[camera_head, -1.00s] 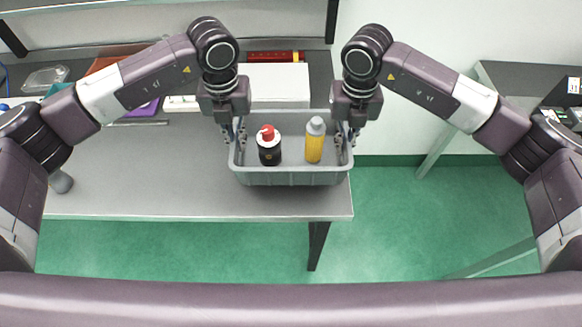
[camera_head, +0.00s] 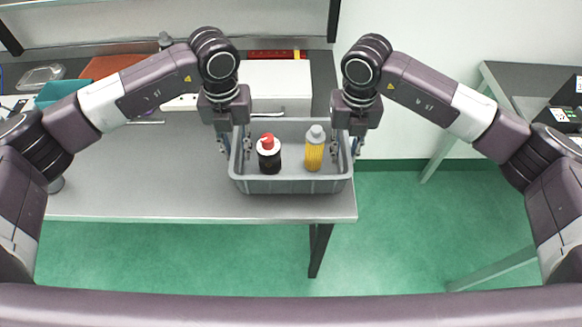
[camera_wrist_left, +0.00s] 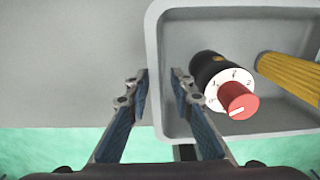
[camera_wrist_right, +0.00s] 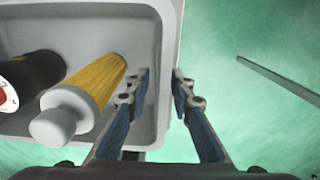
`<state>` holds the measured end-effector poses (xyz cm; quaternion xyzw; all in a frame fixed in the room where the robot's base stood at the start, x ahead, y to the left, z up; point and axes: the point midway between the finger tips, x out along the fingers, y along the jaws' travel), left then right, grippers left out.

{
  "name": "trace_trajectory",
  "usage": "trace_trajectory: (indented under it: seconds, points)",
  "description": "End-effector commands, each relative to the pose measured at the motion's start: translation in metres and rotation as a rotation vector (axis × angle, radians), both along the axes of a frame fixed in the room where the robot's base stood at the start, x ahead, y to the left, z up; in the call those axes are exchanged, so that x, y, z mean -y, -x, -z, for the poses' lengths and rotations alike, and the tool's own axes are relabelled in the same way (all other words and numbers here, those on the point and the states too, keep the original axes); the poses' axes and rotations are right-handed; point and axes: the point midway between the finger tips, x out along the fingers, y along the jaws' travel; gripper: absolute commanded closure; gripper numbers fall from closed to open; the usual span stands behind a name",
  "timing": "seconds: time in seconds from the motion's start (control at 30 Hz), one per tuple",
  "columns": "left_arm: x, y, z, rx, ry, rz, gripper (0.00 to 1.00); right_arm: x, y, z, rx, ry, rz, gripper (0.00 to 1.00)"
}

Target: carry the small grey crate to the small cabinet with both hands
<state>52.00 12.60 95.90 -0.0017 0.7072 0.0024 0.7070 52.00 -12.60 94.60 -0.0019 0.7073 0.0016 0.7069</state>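The small grey crate (camera_head: 290,186) appears to rest on the grey table near its front right corner. My right gripper (camera_head: 346,148) is open around the right wall (camera_wrist_right: 171,40). A white box-like unit (camera_head: 278,78), perhaps the small cabinet, stands behind the crate.
The table (camera_head: 150,190) has bare room left of the crate. A teal tray (camera_head: 52,94), a brown panel (camera_head: 110,66) and a clear container (camera_head: 41,76) lie at the back left. Green floor is open to the right, before another table (camera_head: 485,95).

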Motion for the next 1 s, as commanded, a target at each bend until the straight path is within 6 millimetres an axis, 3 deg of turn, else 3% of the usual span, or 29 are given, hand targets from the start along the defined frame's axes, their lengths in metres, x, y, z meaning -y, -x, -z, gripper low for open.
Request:
trace_trajectory:
  seconds: [0.37,0.8,1.0]
  points:
    - [0.000,-0.001,-0.009,0.001,0.001,0.000,0.77,0.000,0.000,0.000,0.000,-0.001,0.000,0.77]
    - [0.000,-0.001,-0.094,0.004,0.001,0.000,0.77,0.000,0.000,0.000,0.000,-0.001,0.000,0.77]
    - [0.000,0.000,-0.116,0.001,0.000,-0.001,0.77,0.000,0.000,0.000,0.000,-0.001,-0.001,0.77]
